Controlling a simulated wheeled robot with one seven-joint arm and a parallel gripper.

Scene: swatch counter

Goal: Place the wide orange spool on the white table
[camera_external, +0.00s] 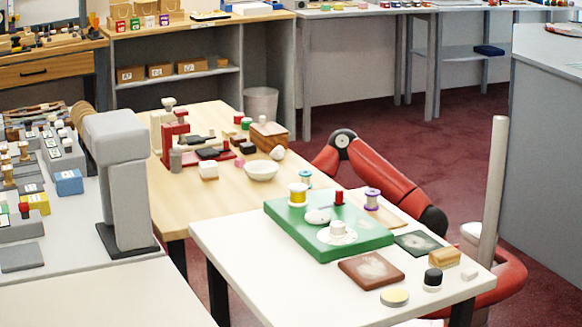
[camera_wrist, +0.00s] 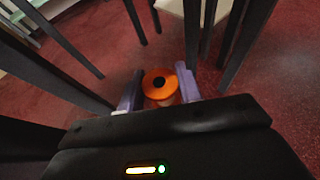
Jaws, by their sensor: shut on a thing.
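The wide orange spool (camera_wrist: 160,84) is between the two purple-grey fingers of my gripper (camera_wrist: 158,92) in the wrist view. My gripper is shut on it and holds it above the red floor. The white table (camera_external: 258,268) stands in the front of the external view. My red arm (camera_external: 385,182) bends behind that table, and its gripper and the orange spool are hidden there behind the tables.
On the white table are a green board (camera_external: 345,244) bearing a yellow spool (camera_external: 298,194), a purple spool (camera_external: 372,199), a brown tile (camera_external: 371,270) and small pots. Its front left is clear. Dark table legs (camera_wrist: 60,40) surround my gripper.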

